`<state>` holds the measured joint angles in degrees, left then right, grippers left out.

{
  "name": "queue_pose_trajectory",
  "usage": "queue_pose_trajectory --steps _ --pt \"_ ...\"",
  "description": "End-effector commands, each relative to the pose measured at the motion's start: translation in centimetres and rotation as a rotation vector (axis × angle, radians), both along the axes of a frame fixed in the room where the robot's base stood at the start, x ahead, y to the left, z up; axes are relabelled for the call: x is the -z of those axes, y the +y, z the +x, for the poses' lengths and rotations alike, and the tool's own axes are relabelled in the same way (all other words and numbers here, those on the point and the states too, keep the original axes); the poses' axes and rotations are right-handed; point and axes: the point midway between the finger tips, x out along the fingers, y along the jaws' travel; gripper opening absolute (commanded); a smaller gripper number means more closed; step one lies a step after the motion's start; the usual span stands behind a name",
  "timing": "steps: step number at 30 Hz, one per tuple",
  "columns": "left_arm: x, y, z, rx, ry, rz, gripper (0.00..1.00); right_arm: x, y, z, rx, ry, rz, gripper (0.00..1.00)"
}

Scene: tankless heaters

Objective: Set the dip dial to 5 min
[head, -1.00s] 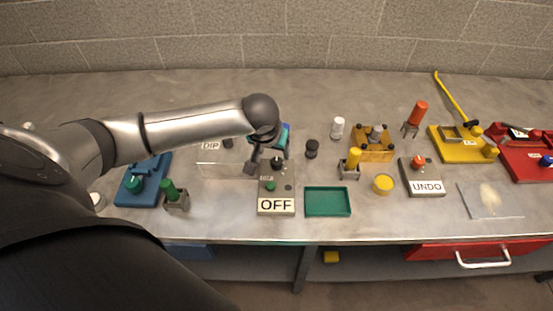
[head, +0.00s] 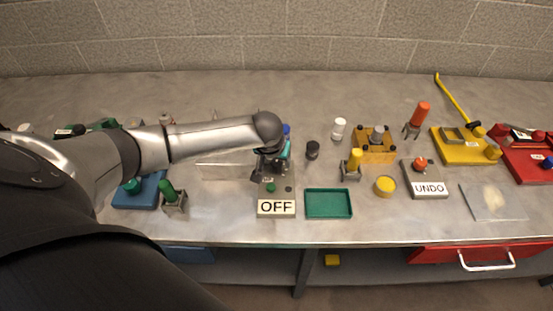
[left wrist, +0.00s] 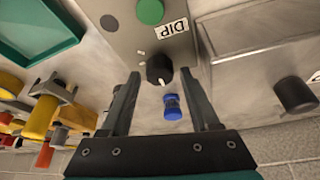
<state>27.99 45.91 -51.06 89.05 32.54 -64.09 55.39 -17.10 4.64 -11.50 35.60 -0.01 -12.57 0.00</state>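The black dip dial (left wrist: 159,69) with a white pointer mark sits on a grey box (left wrist: 130,35) labelled DIP in the left wrist view. That box also shows in the head view (head: 276,194), with a green button and an OFF sign on its front. My left gripper (left wrist: 161,76) is open, its two fingers on either side of the dial with visible gaps. In the head view my left gripper (head: 270,166) is over the back of the box and hides the dial. The dial's time markings cannot be read. My right gripper is not in view.
A green tray (head: 328,204) lies right of the box. A clear panel (head: 222,171) stands to the left, and a black knob (head: 312,150) to the right. A small blue cylinder (left wrist: 172,107) stands close behind the dial. The bench front is mostly clear.

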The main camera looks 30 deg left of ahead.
Motion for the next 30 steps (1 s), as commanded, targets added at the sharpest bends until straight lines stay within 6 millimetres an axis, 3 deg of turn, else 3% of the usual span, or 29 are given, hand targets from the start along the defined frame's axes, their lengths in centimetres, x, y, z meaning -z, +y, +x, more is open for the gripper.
queue_pose_trajectory --steps 2,16,30 --pt "-0.01 0.01 -0.01 0.000 0.000 0.000 0.52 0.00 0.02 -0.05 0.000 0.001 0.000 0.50" --pt "-0.02 0.02 -0.01 -0.001 0.000 0.000 0.00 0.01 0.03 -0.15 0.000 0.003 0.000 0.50" --pt "-0.16 0.08 -0.05 0.056 0.002 -0.001 0.00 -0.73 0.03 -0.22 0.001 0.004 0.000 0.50"
